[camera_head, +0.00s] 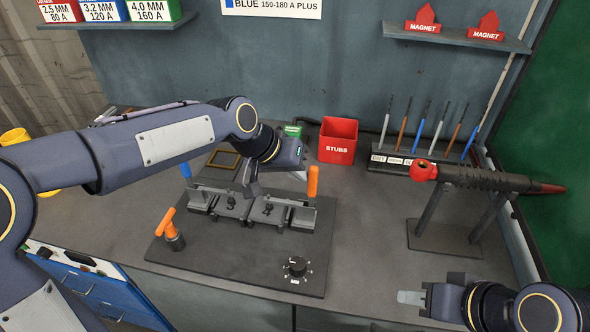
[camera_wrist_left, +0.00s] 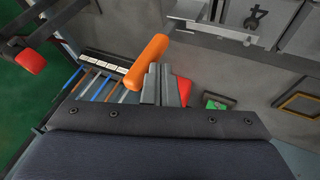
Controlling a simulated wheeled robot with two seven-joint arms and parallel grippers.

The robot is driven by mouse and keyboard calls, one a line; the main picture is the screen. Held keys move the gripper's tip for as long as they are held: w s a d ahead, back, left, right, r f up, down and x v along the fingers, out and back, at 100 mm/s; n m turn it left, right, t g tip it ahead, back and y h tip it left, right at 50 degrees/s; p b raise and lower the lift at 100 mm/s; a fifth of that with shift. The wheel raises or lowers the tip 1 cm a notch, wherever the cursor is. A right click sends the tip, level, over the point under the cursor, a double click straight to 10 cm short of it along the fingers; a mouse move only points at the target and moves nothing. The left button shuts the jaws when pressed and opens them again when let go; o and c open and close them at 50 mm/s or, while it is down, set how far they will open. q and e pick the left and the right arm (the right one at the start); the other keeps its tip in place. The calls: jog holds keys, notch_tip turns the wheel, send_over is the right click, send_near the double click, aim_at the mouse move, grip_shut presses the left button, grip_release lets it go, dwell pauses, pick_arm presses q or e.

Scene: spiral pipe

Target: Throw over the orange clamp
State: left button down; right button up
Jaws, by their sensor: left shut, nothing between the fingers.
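An orange clamp lever (camera_head: 313,181) stands upright at the right end of the grey clamping fixture (camera_head: 303,217). In the left wrist view the orange lever (camera_wrist_left: 147,60) shows large, just left of my fingers; I cannot tell whether they touch. My left gripper (camera_head: 251,191) is shut and empty, above the fixture's back edge and left of the orange lever in the head view. Its fingers (camera_wrist_left: 168,88) show together in the wrist view. My right gripper (camera_head: 410,297) is at the lower right, away from the fixture; its finger gap cannot be made out.
A blue lever (camera_head: 185,171) is at the fixture's left end. An orange T-handle (camera_head: 166,222) and black knob (camera_head: 296,267) sit on the dark base plate (camera_head: 225,258). Behind are a red STUBS bin (camera_head: 338,141) and a rod rack (camera_head: 400,164). A spiral pipe (camera_head: 485,179) rests on a stand at right.

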pick_arm(q)
jog(key=shift+s+d+r+y+p, duration=0.1)
jog(key=shift+d+r+y+p, duration=0.15)
jog(key=shift+d+p, duration=0.2)
jog(key=shift+s+d+r+m+y+p, duration=0.1)
jog(key=shift+d+m+y+p, duration=0.05)
jog(key=shift+d+y+p, duration=0.3)
jog(key=shift+s+d+r+m+y+p, duration=0.15)
jog(key=shift+d+y+p, duration=0.15)
jog(key=shift+d+p, duration=0.2)
jog(key=s+d+f+m+t+y+p, duration=0.1)
jog(key=s+d+f+m+t+y, duration=0.1)
jog(key=d+f+y, duration=0.5)
jog(key=shift+d+f+t+y, duration=0.25)
jog(key=shift+d+t+y, duration=0.25)
jog(key=shift+d+y, duration=1.65)
jog(key=shift+s+a+f, duration=0.1)
jog(key=shift+a+f, duration=0.05)
